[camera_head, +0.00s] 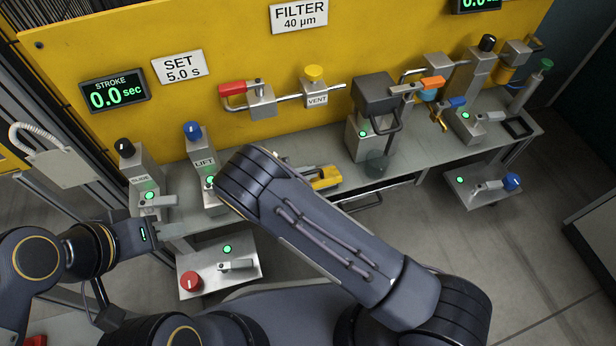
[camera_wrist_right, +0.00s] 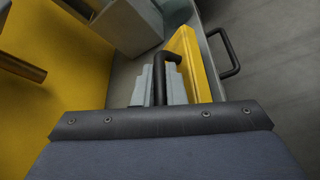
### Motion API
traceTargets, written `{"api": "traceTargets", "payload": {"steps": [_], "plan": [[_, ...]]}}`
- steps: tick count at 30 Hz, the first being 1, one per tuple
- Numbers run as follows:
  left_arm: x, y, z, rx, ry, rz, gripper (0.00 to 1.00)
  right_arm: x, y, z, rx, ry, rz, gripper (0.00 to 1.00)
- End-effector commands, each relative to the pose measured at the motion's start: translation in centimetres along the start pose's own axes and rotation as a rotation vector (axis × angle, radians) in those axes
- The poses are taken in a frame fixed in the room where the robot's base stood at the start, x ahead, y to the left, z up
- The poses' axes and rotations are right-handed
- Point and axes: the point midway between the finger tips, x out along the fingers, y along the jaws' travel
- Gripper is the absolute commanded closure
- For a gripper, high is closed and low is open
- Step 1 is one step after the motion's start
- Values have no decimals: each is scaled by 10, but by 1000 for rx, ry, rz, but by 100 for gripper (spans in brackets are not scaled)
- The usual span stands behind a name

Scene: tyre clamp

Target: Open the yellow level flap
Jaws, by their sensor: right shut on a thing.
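The yellow level flap (camera_head: 326,179) is on the grey bench ledge, partly hidden by my right arm in the head view. In the right wrist view its yellow part (camera_wrist_right: 190,60) stands just right of the fingers. My right gripper (camera_wrist_right: 158,85) is shut on a dark bent handle (camera_wrist_right: 172,57) beside the yellow part. The join between handle and flap is hidden. My left gripper (camera_head: 180,238) is at the lower left, in front of the bench and above a small shelf, away from the flap. I cannot tell whether its fingers are apart.
A grey box with a dark handle (camera_head: 376,97) stands right of the flap. The lift post (camera_head: 201,160) and slide post (camera_head: 140,175) stand left. A lower shelf (camera_head: 245,270) carries a red knob. A dark loop handle (camera_wrist_right: 228,50) shows at right in the wrist view.

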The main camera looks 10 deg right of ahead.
Motion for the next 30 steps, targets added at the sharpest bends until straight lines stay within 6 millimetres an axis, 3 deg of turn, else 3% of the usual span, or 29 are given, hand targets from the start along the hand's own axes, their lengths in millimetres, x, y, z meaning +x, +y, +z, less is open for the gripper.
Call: {"api": "traceTargets", "payload": {"steps": [11, 26, 27, 30], "plan": [[3, -1, 2, 0, 0, 0, 64, 0, 12, -1, -151, 3, -62, 100], [3, -2, 2, 0, 0, 0, 64, -1, 14, -1, -174, 3, -70, 100], [3, -2, 2, 0, 0, 0, 64, -1, 14, -1, -174, 3, -70, 88], [3, -2, 2, 0, 0, 0, 64, 0, 13, -1, -174, 2, -70, 80]]}}
